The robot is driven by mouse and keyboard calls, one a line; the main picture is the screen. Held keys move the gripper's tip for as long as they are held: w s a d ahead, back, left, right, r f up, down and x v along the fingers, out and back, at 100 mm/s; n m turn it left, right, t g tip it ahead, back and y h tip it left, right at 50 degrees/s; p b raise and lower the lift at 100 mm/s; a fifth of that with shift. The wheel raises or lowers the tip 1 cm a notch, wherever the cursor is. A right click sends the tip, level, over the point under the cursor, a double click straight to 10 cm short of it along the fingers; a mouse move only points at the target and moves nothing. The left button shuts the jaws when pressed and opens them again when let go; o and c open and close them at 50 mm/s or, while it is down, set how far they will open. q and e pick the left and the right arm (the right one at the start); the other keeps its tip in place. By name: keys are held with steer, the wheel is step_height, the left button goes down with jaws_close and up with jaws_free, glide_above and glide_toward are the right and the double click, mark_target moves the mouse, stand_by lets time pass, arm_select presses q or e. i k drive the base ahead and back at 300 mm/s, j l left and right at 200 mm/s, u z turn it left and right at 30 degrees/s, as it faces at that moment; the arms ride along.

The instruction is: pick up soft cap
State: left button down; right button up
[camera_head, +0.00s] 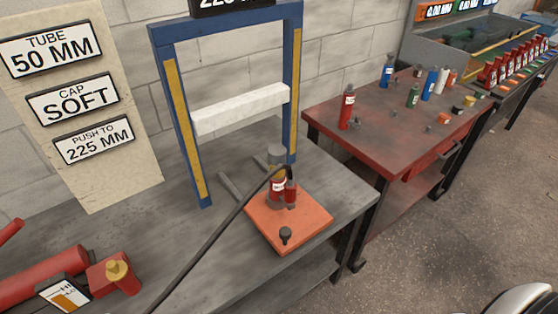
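Neither of my grippers shows in the head view. A wall sign reading "CAP SOFT" (73,99) hangs on a pale board at the left. A red cylinder (291,192) with a hose stands on an orange plate (262,223) on the grey bench.
A blue press frame (173,125) with a white crossbar (240,108) stands on the grey bench (190,270). A red pump (45,279) lies at lower left; its black hose (210,238) crosses the bench. Bottles stand on the red table (375,135). Floor is open at right.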

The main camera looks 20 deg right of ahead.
mark_target(277, 153)
steer(key=j+z, duration=0.2)
steer(key=z, duration=0.25)
steer(key=k+j+z, duration=0.1)
steer(key=z, duration=0.3)
steer(key=k+j+z, duration=0.1)
steer(key=z, duration=0.35)
steer(key=k+j, duration=0.05)
steer(key=j, duration=0.05)
